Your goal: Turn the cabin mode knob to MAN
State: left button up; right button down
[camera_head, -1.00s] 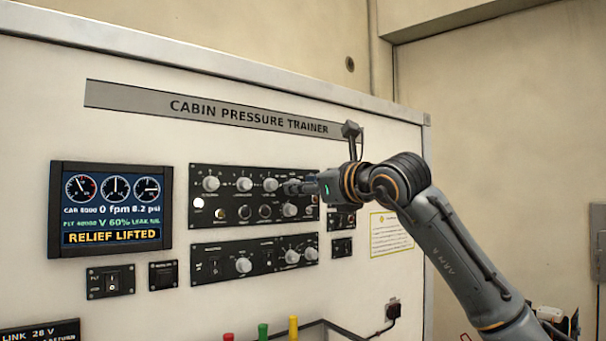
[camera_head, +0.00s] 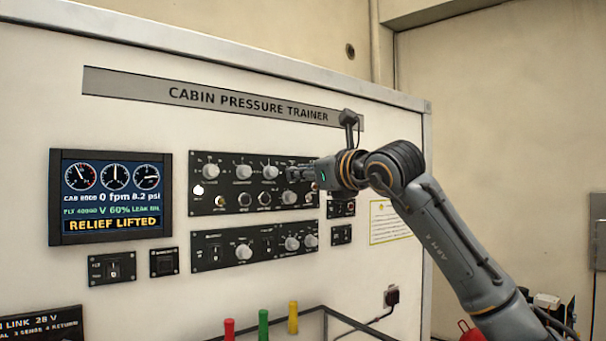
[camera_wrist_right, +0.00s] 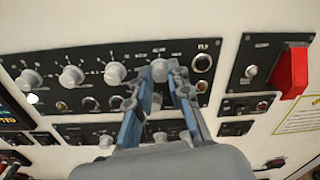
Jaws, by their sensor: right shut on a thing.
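The upper black control panel (camera_head: 228,207) has a row of grey knobs along its top. My right gripper (camera_head: 291,173) reaches in from the right and covers the right end of that row. In the right wrist view the gripper (camera_wrist_right: 164,74) is shut on the rightmost knob of the top row (camera_wrist_right: 160,66), one finger on each side. The labels around this knob are too small and blurred to read, so its pointer setting cannot be told. My left gripper is in neither view.
Other top-row knobs (camera_wrist_right: 115,73) stand close to the left of the held one. A red guard (camera_wrist_right: 293,72) sticks out at the right. A lower panel (camera_head: 210,263) has more knobs and switches. The display (camera_head: 110,197) reads RELIEF LIFTED. Open space lies before the trainer.

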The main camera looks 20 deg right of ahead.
jog(key=shift+d+m+g+b, duration=0.15)
jog(key=shift+m+b, duration=2.1)
jog(key=shift+m, duration=2.5)
jog(key=shift+m+g+b, duration=0.15)
jog(key=shift+m+b, duration=2.05)
jog(key=shift+m, duration=2.55)
jog(key=c, duration=1.2)
grip_release()
jog(key=shift+w, duration=0.1)
jog(key=v, duration=1.2)
jog(key=shift+d+f, duration=0.1)
jog(key=shift+d, duration=0.05)
jog(key=shift+w, duration=0.1)
